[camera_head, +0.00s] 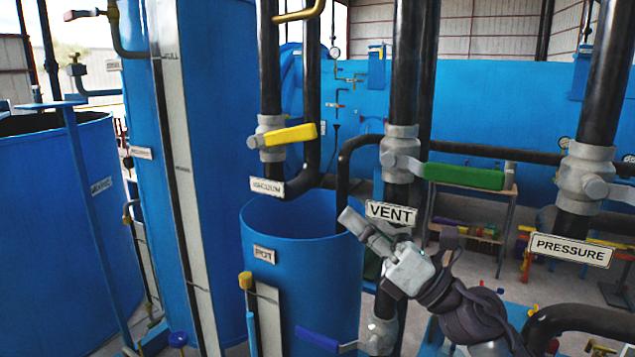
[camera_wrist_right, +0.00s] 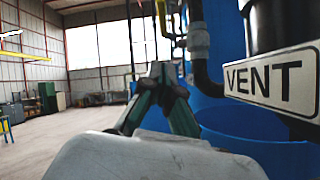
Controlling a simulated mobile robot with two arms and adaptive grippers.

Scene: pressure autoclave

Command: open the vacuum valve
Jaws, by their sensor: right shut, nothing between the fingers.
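The vacuum valve has a yellow lever (camera_head: 289,135) on a grey body (camera_head: 270,137), set on a black vertical pipe. The lever points right, across the pipe, and tilts slightly up. The "VACUUM" sign (camera_head: 267,187) hangs just below it. My right gripper (camera_head: 350,219) is shut and empty. It is below and to the right of the yellow lever, beside the "VENT" sign (camera_head: 391,213), and not touching the lever. In the right wrist view its closed fingers (camera_wrist_right: 160,75) point ahead, left of the "VENT" sign. My left gripper is not in view.
The vent valve's green lever (camera_head: 464,176) lies across its pipe to the right. The "PRESSURE" sign (camera_head: 571,250) hangs further right. The blue pot (camera_head: 305,270) stands below the vacuum pipe. A blue lever (camera_head: 318,340) sits low near my right arm. Black pipes bound the space around the gripper.

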